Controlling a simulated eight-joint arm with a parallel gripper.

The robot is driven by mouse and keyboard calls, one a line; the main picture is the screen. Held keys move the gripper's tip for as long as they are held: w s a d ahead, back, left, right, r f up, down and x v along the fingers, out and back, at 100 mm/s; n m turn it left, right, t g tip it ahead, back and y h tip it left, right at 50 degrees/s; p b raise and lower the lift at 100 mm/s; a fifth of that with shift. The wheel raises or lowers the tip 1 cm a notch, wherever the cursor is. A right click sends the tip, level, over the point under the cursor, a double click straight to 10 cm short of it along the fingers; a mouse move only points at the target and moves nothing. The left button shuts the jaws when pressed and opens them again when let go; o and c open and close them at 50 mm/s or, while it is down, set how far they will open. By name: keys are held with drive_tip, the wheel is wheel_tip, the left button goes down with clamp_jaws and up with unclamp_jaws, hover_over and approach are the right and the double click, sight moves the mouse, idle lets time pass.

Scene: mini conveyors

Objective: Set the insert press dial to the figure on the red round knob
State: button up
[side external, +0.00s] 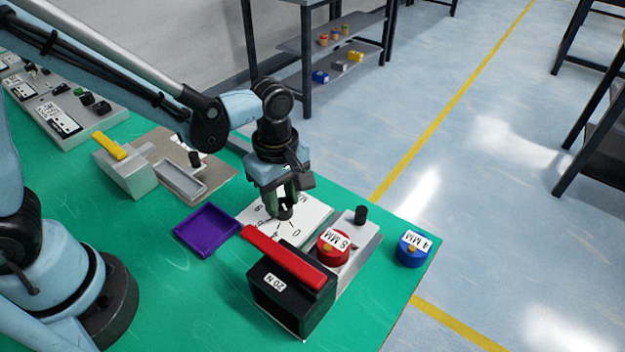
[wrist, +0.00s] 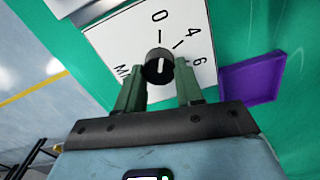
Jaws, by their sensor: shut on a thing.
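The insert press dial is a white plate (side external: 312,212) with printed figures and a black knob, which shows in the wrist view (wrist: 158,65). The figures 0, 4 and 6 are readable there. A white pointer line runs roughly up and down on the knob; which figure it marks is unclear. My gripper (side external: 285,205) points down over the plate, its green fingers (wrist: 159,74) shut on the dial knob from both sides. The red round knob (side external: 325,257) sits on a grey base, right of the dial; its label reads like 8 MM, its figure slightly unclear.
A blue round knob (side external: 411,253) marked 4 MM stands near the table's right edge. A black press with a red lever (side external: 289,258) and a 20 N label stands in front of the dial. A purple tray (side external: 207,230) lies left. Grey devices (side external: 128,170) stand farther left.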

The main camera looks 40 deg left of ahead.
drive_tip(key=m, duration=0.8)
drive_tip(key=shift+w, duration=0.1)
drive_tip(key=m, duration=0.7)
drive_tip(key=shift+d, duration=0.15)
drive_tip(key=m, duration=0.5)
drive_tip(key=shift+d+m, duration=0.1)
drive_tip(key=shift+m, duration=0.3)
drive_tip(key=m, duration=0.4)
drive_tip(key=shift+m, duration=0.4)
drive_tip(key=o, duration=1)
drive_tip(key=shift+o, duration=0.2)
drive_tip(key=shift+r, duration=0.1)
